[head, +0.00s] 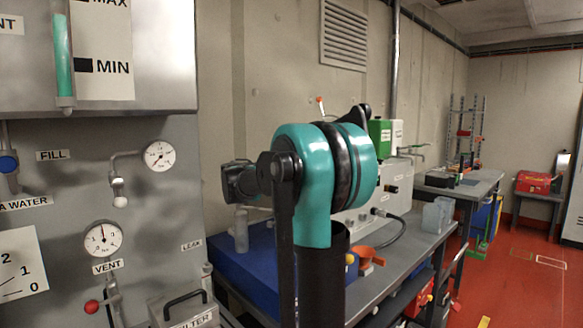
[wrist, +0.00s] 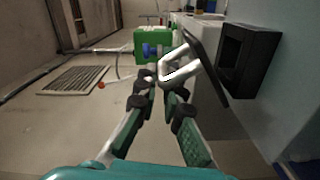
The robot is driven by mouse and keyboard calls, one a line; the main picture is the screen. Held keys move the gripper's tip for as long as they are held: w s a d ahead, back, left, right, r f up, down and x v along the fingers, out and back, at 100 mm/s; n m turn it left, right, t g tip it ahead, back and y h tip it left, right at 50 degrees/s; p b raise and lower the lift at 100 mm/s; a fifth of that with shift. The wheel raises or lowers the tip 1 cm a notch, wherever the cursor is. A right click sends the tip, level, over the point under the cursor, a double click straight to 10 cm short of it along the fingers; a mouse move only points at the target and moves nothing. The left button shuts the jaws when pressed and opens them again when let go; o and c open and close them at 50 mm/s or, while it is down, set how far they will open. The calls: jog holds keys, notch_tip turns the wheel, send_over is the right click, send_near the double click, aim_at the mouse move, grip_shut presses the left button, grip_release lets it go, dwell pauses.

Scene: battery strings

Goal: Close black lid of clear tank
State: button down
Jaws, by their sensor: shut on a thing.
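In the wrist view, my gripper (wrist: 161,85) has its two green-padded fingers drawn together around the lower end of a pale metal loop handle (wrist: 178,69). The handle is on a tilted dark slab (wrist: 206,65), which looks like the black lid. The lid stands at an angle beside a black square-framed opening (wrist: 248,60), apart from it at the top. Clear tank walls cannot be made out. In the head view, my teal and black arm covers the middle, and the fingers, the lid and the tank cannot be seen there.
A green box (head: 380,132) stands behind my arm; it also shows in the wrist view (wrist: 152,43). Clear containers (head: 437,215) and an orange part (head: 368,257) are on the grey bench (head: 405,249). A gauge panel (head: 170,222) is close on the left. Red floor is open at right.

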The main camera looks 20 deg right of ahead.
jog(key=m, duration=0.1)
jog(key=s+m, duration=0.1)
jog(key=s+d+m, duration=0.1)
jog(key=shift+f+m, duration=0.3)
jog(key=shift+m, duration=0.1)
jog(key=c, duration=1.6)
grip_release()
jog(key=shift+a, duration=0.1)
jog(key=v, duration=1.2)
jog(key=shift+s, duration=0.1)
